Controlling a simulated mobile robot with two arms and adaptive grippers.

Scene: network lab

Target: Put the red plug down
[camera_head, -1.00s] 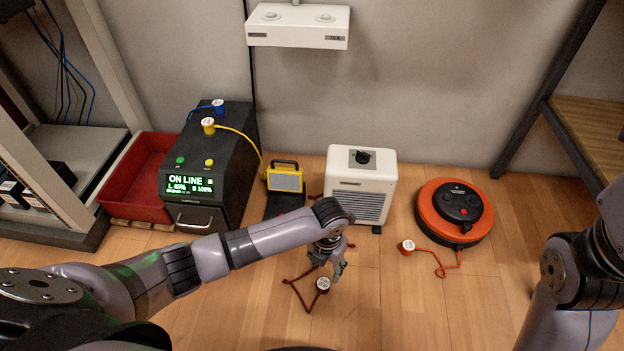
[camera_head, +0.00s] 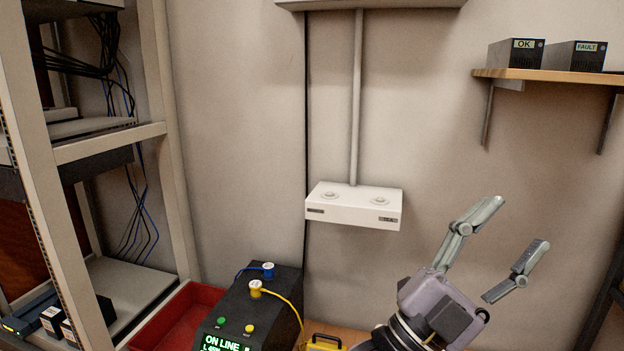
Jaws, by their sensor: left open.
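My left gripper (camera_head: 520,225) is raised in front of the wall at the right of the head view. Its two fingers are spread apart with nothing between them. The red plug is not in this view, nor is the patch of floor where it lay. My right gripper is out of view.
A white wall socket box (camera_head: 352,213) with two round outlets hangs left of my gripper. A black unit (camera_head: 291,283) carries a blue plug (camera_head: 269,269) and a yellow plug (camera_head: 255,288). A red bin (camera_head: 180,318) and a rack (camera_head: 108,144) stand left; a shelf (camera_head: 550,77) holds two boxes.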

